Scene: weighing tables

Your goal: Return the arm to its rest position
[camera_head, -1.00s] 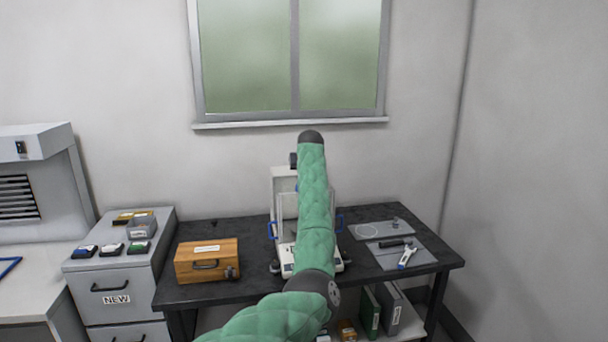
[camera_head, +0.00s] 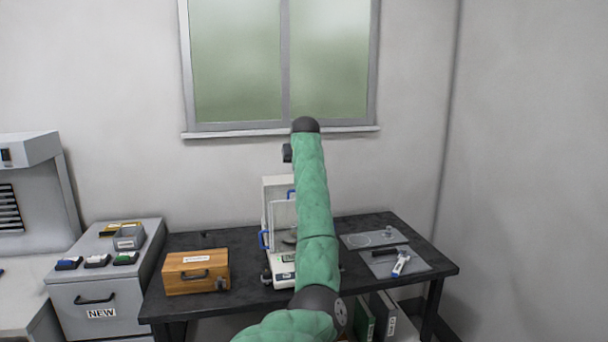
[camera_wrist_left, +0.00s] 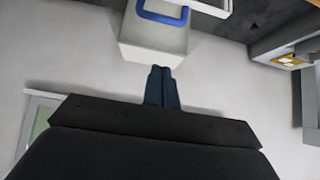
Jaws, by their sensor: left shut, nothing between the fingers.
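My left arm (camera_head: 315,225), in a green padded cover, reaches up and forward through the middle of the head view. It passes in front of the white balance (camera_head: 278,215) with blue handles on the dark table and hides much of it. My left gripper is hidden behind the arm there. In the left wrist view its two dark fingers (camera_wrist_left: 162,88) are shut together with nothing between them. The white balance top and a blue handle (camera_wrist_left: 163,14) show beyond the fingertips; I cannot tell the gap. My right gripper is in neither view.
The dark table (camera_head: 222,240) holds a wooden box (camera_head: 196,272) at left and grey mats (camera_head: 392,262) with small tools at right. A grey drawer cabinet (camera_head: 105,285) stands left of it. A wall and window (camera_head: 240,70) lie behind. Binders (camera_head: 385,318) stand below.

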